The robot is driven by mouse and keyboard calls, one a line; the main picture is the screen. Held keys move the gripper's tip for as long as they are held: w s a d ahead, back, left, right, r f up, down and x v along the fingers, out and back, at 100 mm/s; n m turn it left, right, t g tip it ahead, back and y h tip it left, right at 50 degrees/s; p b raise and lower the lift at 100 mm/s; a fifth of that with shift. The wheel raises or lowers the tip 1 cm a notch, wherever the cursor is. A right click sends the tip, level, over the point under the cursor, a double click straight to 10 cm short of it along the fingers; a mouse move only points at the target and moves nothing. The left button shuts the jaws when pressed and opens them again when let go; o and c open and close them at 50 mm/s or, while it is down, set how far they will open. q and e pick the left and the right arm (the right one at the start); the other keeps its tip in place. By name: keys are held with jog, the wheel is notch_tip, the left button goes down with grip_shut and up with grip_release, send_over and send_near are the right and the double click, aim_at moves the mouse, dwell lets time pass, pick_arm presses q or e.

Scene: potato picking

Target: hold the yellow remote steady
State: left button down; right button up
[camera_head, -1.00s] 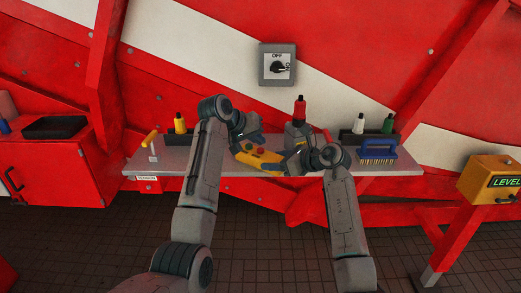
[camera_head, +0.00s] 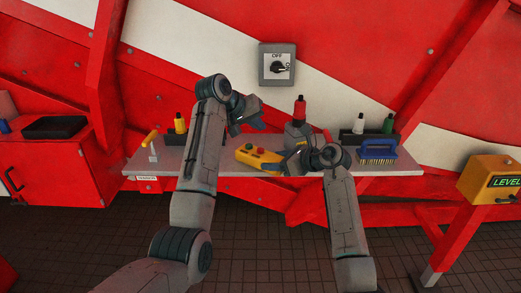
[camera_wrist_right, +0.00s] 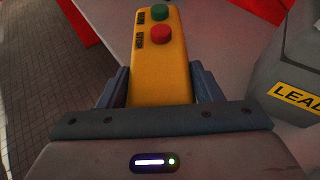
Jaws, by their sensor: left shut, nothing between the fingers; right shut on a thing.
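The yellow remote (camera_head: 262,161) has a red and a green button on its face. It is held over the grey shelf (camera_head: 215,165) by my right gripper (camera_head: 290,161), which is shut on its near end. In the right wrist view the remote (camera_wrist_right: 158,75) sits between both fingers of my right gripper (camera_wrist_right: 160,88), with the green button (camera_wrist_right: 160,12) and red button (camera_wrist_right: 160,35) facing up. My left gripper (camera_head: 252,122) is up and left of the remote, apart from it, shut and empty.
On the shelf stand a yellow bottle (camera_head: 180,123), a red-topped bottle (camera_head: 299,110), white and green bottles (camera_head: 388,124) and a blue brush (camera_head: 378,151). A grey object marked LEAD (camera_wrist_right: 295,90) is close right of the remote. An OFF switch (camera_head: 277,65) is on the wall.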

jog(key=o, duration=1.2)
